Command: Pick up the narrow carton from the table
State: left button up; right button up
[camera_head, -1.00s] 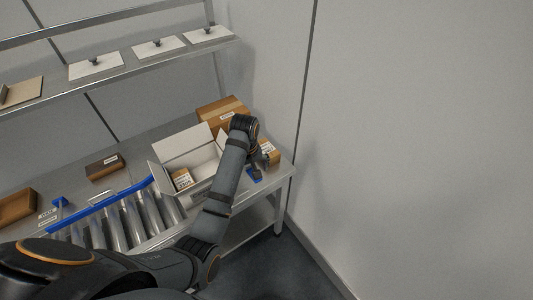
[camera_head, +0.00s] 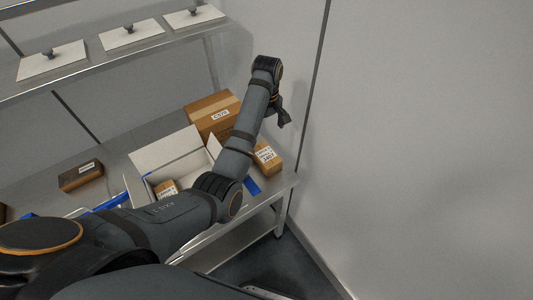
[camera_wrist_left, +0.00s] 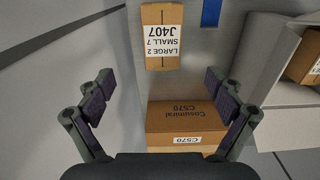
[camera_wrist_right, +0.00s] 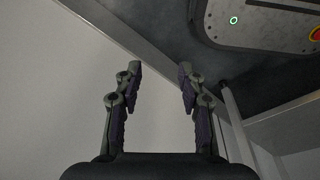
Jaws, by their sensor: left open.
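A small narrow brown carton (camera_head: 268,160) with a white label stands at the right end of the table (camera_head: 278,188). In the left wrist view the carton (camera_wrist_left: 161,36) reads J407 and lies ahead of my fingers, roughly centred between them. My left gripper (camera_head: 283,112) is raised above the table end, near the wall. Its fingers (camera_wrist_left: 159,85) are spread and empty, apart from the carton. My right gripper (camera_wrist_right: 158,78) shows only in its own wrist view, open and empty, away from the cartons.
A larger carton labelled C570 (camera_head: 208,118) stands behind. An open white box (camera_head: 160,152) holds a small carton (camera_head: 166,189). A blue item (camera_head: 252,186) lies beside the narrow carton. A dark brown box (camera_head: 80,176) sits left. The wall is close on the right.

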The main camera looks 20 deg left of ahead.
pick_arm(q)
jog(key=b, duration=0.4)
send_over(267, 156)
notch_tip(267, 156, down, 5)
jog(key=shift+w+a+r, duration=0.1)
jog(key=shift+w+f, duration=0.2)
jog(key=shift+f+b, duration=0.3)
notch_tip(267, 156, down, 4)
jog(key=shift+s+r, duration=0.1)
jog(key=shift+r, duration=0.05)
jog(key=shift+f, duration=0.6)
jog(key=f, duration=0.4)
jog(key=shift+s+p, duration=0.25)
jog(key=shift+p, duration=0.1)
jog(key=shift+w+f, duration=0.1)
jog(key=shift+f, duration=0.25)
jog(key=shift+r, duration=0.1)
jog(key=c, duration=1.4)
pick_arm(e)
jog(key=s+f, duration=0.3)
jog(key=f, duration=0.2)
jog(key=shift+s+d+f, duration=0.15)
jog(key=shift+d+f, duration=0.05)
jog(key=shift+d, duration=0.05)
